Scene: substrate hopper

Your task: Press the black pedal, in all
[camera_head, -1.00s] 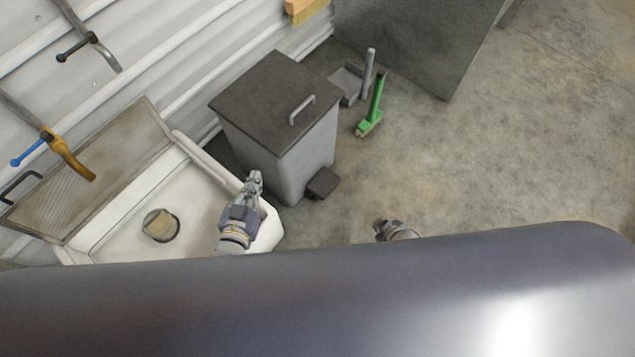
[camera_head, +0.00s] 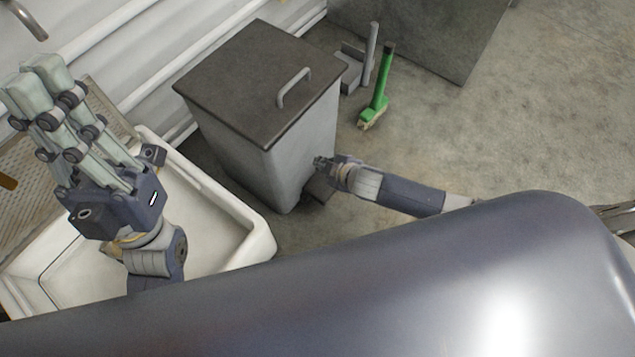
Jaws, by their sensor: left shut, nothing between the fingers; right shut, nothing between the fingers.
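The black pedal (camera_head: 319,191) sticks out low at the right side of a grey bin (camera_head: 268,170) with a dark lid (camera_head: 258,80). The lid lies shut, its handle on top. My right gripper (camera_head: 320,162) is shut and empty. It overlaps the pedal in the picture, close to the bin's side wall, and hides part of the pedal. I cannot tell whether it touches the pedal. My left gripper (camera_head: 35,85) is shut and empty, raised high over the sink area at the left, apart from the bin.
A white sink (camera_head: 262,240) stands left of the bin. A green-handled brush (camera_head: 379,92) and a grey dustpan (camera_head: 350,70) stand behind the bin, to its right. A dark panel (camera_head: 430,30) is at the back. The floor at right is clear.

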